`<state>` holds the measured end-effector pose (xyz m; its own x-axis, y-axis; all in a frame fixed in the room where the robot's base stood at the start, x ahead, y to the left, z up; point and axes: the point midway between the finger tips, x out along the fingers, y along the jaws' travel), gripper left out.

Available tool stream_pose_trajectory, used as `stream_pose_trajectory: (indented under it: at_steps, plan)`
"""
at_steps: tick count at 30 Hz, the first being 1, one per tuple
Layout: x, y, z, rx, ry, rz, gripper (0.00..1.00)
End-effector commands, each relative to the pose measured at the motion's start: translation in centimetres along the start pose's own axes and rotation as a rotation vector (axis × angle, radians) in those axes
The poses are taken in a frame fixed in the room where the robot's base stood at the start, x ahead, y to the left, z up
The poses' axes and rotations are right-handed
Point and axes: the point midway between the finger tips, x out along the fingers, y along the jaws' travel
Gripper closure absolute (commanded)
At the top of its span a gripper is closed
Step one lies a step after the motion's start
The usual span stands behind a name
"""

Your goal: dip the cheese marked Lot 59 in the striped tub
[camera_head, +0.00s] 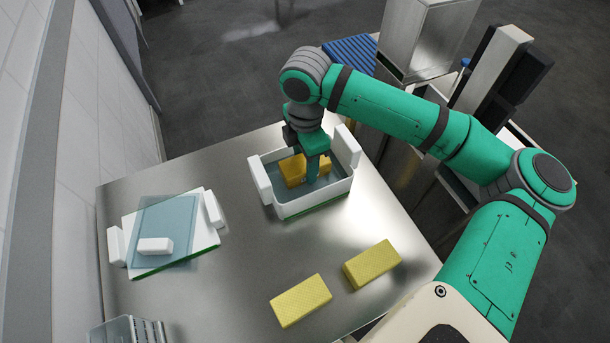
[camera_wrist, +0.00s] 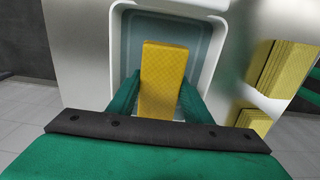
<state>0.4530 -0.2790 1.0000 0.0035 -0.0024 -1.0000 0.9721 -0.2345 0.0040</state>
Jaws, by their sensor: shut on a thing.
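My gripper (camera_head: 314,160) is shut on an orange-yellow cheese block (camera_head: 291,170), inside the walls of an open white tub (camera_head: 315,203) with a green lower edge. In the wrist view the cheese (camera_wrist: 163,72) stands between the green fingers of my gripper (camera_wrist: 160,100), with the tub (camera_wrist: 216,70) around it. The tub has a grey-blue inside. I cannot tell whether the cheese touches liquid or the floor of the tub. No lot mark or stripes can be read clearly.
Two paler yellow blocks, one nearer (camera_head: 301,300) and one farther right (camera_head: 371,264), lie on the metal table (camera_head: 245,265). A white tub (camera_head: 177,268) with a bluish see-through lid (camera_head: 165,220) stands at left. A ribbed basket (camera_head: 127,331) is at the bottom left.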

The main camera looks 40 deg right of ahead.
Motion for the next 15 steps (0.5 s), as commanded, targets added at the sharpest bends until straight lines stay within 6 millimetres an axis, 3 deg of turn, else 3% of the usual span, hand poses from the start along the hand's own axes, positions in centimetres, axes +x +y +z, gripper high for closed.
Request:
stream_pose_trajectory:
  at_steps: [15]
  plan:
    - [-3.1,0.1,0.0,0.0,0.001,0.002,0.82]
